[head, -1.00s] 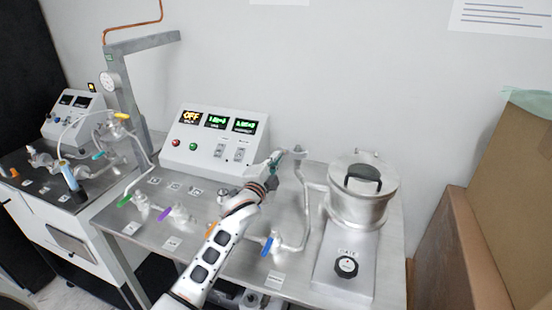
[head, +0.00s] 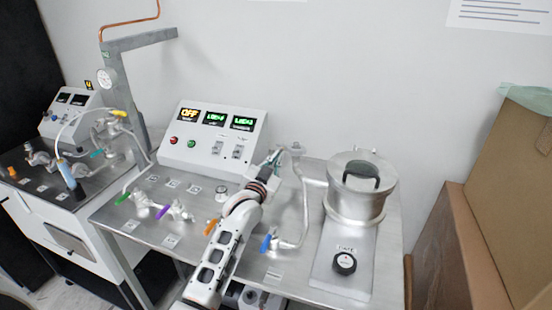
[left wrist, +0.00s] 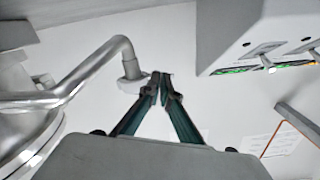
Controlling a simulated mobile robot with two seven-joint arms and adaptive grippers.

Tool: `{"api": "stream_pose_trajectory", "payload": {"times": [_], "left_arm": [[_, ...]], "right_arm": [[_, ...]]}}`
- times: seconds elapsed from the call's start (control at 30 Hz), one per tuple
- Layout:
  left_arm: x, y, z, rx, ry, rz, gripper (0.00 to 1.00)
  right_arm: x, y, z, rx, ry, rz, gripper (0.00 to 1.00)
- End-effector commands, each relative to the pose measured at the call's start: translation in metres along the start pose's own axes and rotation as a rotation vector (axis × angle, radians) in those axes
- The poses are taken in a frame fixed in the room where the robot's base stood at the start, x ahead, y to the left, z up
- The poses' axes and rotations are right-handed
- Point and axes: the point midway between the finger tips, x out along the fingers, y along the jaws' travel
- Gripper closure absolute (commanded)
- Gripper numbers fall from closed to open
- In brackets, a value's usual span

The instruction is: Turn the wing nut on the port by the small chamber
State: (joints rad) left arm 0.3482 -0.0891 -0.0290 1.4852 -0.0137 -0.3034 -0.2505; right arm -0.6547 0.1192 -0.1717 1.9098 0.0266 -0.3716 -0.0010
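The small chamber (head: 362,186) is a silver cylinder with a dark lid handle, on the right of the bench. A bent metal pipe rises beside it to the port (head: 295,148). In the left wrist view, the pipe ends in a pale flange at the port (left wrist: 131,86). My left gripper (head: 276,156) is beside the port, just left of it. In the left wrist view its dark green fingers (left wrist: 162,78) converge, tips nearly together, right beside the flange. The wing nut is not clearly visible; I cannot tell whether it is between the fingertips.
A control box (head: 212,140) with lit displays stands behind and left of my gripper. A blue-handled valve (head: 267,243) and an orange-handled valve (head: 211,226) are in front. A black knob (head: 344,263) is below the chamber. Cardboard boxes (head: 500,200) stand right.

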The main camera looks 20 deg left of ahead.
Motion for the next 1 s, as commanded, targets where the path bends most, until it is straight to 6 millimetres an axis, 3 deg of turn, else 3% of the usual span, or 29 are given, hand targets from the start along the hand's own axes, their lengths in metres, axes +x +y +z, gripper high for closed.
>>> {"api": "stream_pose_trajectory", "payload": {"times": [0.4,0.97,1.0], "left_arm": [[0.0001,0.0025,-0.0005,-0.205,0.0,0.0,1.0],[0.0001,0.0028,-0.001,-0.236,0.001,0.0,1.0],[0.0001,0.0028,-0.001,-0.236,0.001,0.0,0.95]], "right_arm": [[0.0,0.0001,0.0,0.0,0.0,0.0,0.6],[0.0,0.0002,0.0001,-0.001,0.0,0.0,0.6],[0.0,0.0002,0.0001,-0.001,0.0,0.0,0.6]]}}
